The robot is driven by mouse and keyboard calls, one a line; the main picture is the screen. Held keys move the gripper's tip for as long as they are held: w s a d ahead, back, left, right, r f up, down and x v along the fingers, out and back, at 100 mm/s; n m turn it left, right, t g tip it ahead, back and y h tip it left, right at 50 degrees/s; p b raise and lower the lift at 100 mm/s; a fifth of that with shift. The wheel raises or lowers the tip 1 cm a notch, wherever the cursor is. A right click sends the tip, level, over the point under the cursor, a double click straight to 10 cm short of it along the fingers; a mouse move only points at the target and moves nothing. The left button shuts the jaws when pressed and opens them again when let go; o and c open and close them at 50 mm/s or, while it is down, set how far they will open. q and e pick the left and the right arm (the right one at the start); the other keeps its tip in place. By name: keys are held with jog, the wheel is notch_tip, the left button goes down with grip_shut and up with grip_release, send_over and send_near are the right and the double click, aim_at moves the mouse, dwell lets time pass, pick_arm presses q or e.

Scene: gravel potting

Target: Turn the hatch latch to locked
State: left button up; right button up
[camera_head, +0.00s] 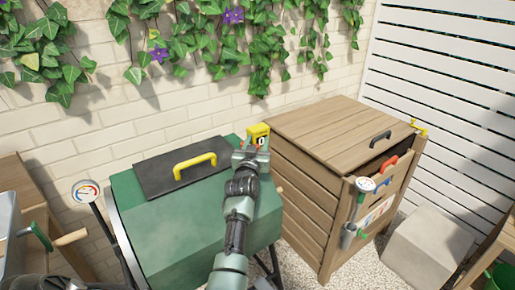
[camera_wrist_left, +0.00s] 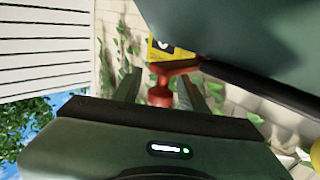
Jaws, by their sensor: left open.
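The hatch is a dark panel (camera_head: 165,172) with a yellow handle (camera_head: 195,165), on top of the green drum (camera_head: 165,240). My left gripper (camera_head: 252,153) is at the drum's upper right end, just below a yellow plate (camera_head: 259,132) with a dark mark. In the left wrist view, a red T-shaped knob (camera_wrist_left: 160,92), which looks like the latch, stands between the fingers of my open left gripper (camera_wrist_left: 160,88). The yellow plate (camera_wrist_left: 158,50) shows behind it. In the head view my gripper hides the knob. I cannot tell how far it is turned. My right gripper is not in view.
A wooden bin (camera_head: 330,130) with a dark handle and a dial tool stands close to the right of the drum. A round gauge (camera_head: 86,191) is at the left. An ivy-hung brick wall (camera_head: 150,130) is behind. A pale block (camera_head: 428,245) stands on the gravel.

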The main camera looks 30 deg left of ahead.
pick_arm(q)
jog(key=shift+w, duration=0.15)
grip_shut()
dwell(1.4)
